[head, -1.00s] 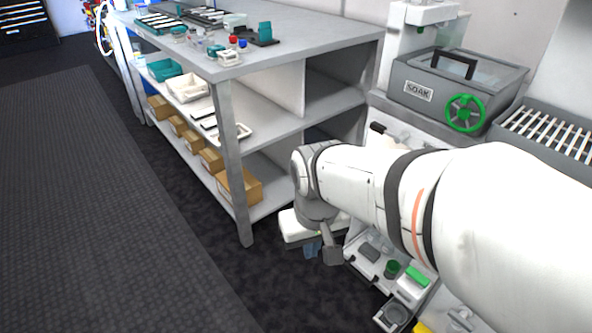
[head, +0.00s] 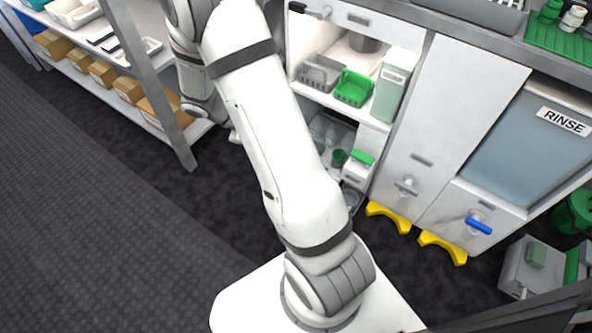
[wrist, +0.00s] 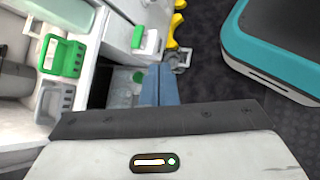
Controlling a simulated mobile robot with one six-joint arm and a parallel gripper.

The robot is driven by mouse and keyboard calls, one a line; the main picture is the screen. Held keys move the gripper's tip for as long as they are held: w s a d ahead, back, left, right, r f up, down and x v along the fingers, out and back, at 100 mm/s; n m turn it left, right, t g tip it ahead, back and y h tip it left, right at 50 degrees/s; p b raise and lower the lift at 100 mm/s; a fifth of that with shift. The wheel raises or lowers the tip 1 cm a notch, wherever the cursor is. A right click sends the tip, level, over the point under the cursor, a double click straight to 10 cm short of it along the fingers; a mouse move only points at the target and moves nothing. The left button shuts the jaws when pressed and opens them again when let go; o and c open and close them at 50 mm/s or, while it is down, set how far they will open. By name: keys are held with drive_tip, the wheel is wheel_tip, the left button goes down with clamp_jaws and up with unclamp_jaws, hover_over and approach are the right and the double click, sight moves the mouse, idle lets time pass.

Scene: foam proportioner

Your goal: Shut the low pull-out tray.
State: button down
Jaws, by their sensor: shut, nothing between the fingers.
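The low pull-out tray (head: 326,148) is at floor level under the white cabinet's open shelf, partly hidden behind my arm in the head view. In the wrist view the tray (wrist: 122,92) lies just left of my gripper (wrist: 160,76). Its blue-grey fingers are shut and empty, close beside the tray; I cannot tell whether they touch it. In the head view my gripper is hidden behind the arm.
Above the tray, a shelf holds a grey basket (head: 320,72) and a green basket (head: 353,88). Yellow feet (head: 388,216) stick out at the cabinet's base. A grey workbench with brown bins (head: 128,90) stands left. Dark floor (head: 230,210) is clear between.

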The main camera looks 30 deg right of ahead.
drive_tip(key=w+d+f+n+t+h+b, duration=0.1)
drive_tip(key=w+d+f+n+h+b, duration=0.2)
drive_tip(key=f, duration=0.8)
drive_tip(key=w+d+f+n+t+h+b, duration=0.15)
drive_tip(key=w+f+n+h, duration=0.25)
drive_tip(key=f, duration=0.7)
wheel_tip(320, 180, down, 24)
drive_tip(key=s+a+r+n+t+h+b, duration=0.1)
drive_tip(key=s+n+t+b, duration=0.15)
drive_tip(key=n+t, duration=0.7)
drive_tip(key=b+x, duration=0.5)
drive_tip(key=x, duration=0.8)
drive_tip(key=shift+d+f, duration=0.35)
